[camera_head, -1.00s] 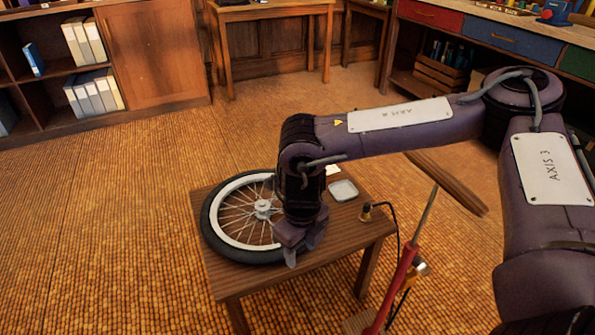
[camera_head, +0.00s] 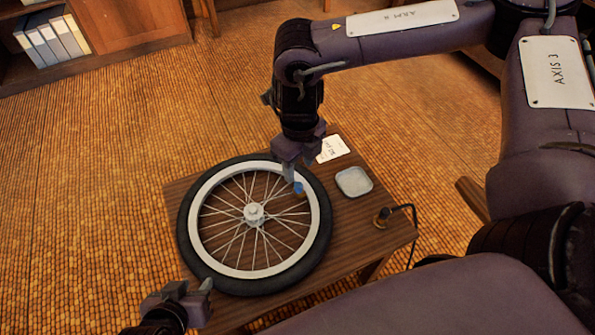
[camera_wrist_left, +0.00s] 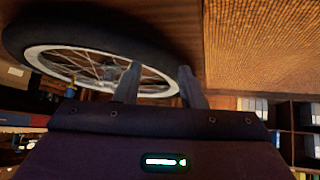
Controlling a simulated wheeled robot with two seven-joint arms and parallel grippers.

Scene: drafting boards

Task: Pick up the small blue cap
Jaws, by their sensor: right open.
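The small blue cap (camera_head: 298,188) shows at the upper right part of the wheel's rim, just under my right gripper's fingertips. A bicycle wheel (camera_head: 198,205) with a black tyre, pale rim and spokes lies flat on a small wooden table. My right gripper (camera_head: 294,181) points down over the rim, its jaws open around or just above the cap; which of these I cannot tell. My left gripper (camera_head: 193,289) is beside the wheel's near left edge, empty. In the left wrist view its two fingers (camera_wrist_left: 158,75) stand apart, with the wheel (camera_wrist_left: 85,65) beyond them.
On the table (camera_head: 345,235) are a shallow pale dish (camera_head: 354,181), a white printed card (camera_head: 333,149) and a small dark-and-brass piece with a cable (camera_head: 383,217). A shelf with binders (camera_head: 48,40) stands at the back left. The floor left of the table is clear.

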